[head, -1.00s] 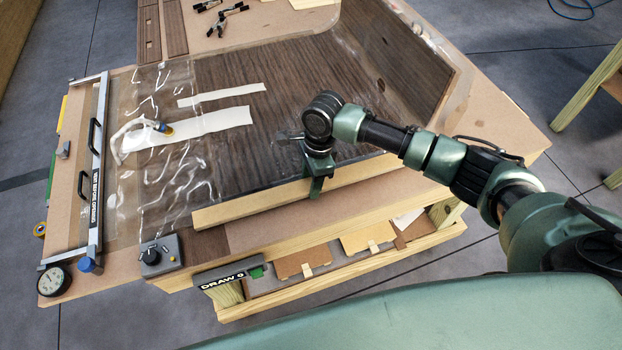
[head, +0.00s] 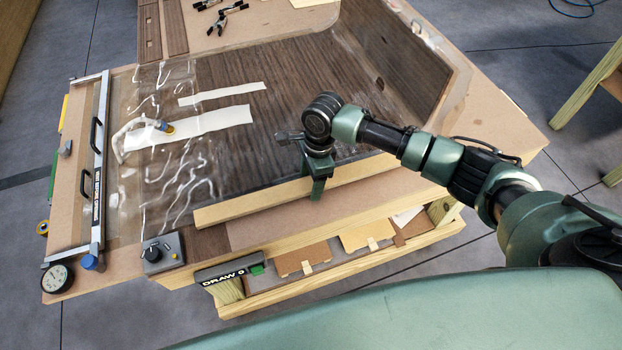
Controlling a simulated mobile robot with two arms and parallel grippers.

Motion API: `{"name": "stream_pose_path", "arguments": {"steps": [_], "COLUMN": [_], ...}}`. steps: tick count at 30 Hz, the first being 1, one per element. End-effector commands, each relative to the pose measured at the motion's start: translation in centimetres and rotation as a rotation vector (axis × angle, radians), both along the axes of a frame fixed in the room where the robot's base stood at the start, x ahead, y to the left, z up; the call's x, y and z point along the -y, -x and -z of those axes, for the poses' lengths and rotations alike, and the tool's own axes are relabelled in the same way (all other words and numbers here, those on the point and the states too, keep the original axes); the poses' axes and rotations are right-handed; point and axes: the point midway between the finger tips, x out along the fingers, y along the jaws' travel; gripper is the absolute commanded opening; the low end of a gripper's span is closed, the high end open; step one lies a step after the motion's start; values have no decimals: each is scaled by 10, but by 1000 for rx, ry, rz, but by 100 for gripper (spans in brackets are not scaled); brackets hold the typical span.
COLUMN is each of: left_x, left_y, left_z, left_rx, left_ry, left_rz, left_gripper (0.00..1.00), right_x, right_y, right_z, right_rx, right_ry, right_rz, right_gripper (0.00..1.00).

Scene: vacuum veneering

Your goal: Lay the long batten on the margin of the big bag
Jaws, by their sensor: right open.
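The long batten (head: 255,204) is a pale wooden strip lying along the near edge of the big bag. The big bag (head: 150,195) is clear, wrinkled film over dark brown veneer (head: 240,145). Whether the fingers touch the batten cannot be told. My left gripper is not in view.
A closing bar with black handles (head: 98,170) runs along the left side. A gauge (head: 56,278) and a control box (head: 162,252) stand near the front left. Black clamps (head: 222,18) lie at the back. A curved veneered panel (head: 395,60) rises at the right.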

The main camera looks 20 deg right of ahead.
Motion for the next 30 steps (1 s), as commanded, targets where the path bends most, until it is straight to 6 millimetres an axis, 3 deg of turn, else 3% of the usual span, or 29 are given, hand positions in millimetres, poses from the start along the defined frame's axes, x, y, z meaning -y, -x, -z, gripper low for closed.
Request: {"name": "stream_pose_path", "arguments": {"steps": [9, 21, 30], "left_x": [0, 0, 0], "left_y": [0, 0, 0], "left_z": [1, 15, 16], "left_rx": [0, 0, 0], "left_ry": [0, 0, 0], "left_rz": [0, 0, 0], "left_gripper": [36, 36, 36], "right_x": [1, 8, 10], "right_y": [-3, -1, 1], "right_z": [-4, -65, -78], "right_rx": [8, 6, 2], "right_ry": [-1, -1, 0], "right_rz": [3, 2, 0], "right_gripper": [69, 69, 69]}}
